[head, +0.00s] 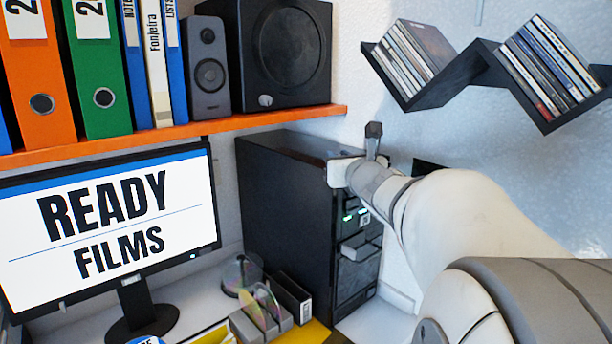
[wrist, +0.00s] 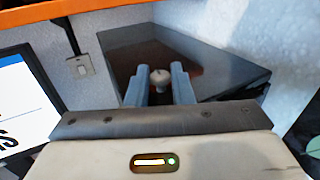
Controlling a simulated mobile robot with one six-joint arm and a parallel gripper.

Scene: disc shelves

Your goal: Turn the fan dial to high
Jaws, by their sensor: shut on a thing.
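A small round grey knob, which I take for the fan dial (wrist: 160,79), shows in the wrist view with a short dark mark on its face. It sits at the black computer tower (wrist: 215,70), which also shows in the head view (head: 285,200). My gripper (wrist: 159,74) has its two grey fingers on either side of the dial and is shut on it. In the head view my gripper (head: 345,170) is at the tower's upper front edge, and the dial is hidden there. I cannot read any high or low marking.
An orange shelf (head: 190,134) with binders and speakers runs above the tower's left. A monitor (head: 110,225) stands at left. Black zigzag shelves (head: 480,68) with disc cases hang at upper right.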

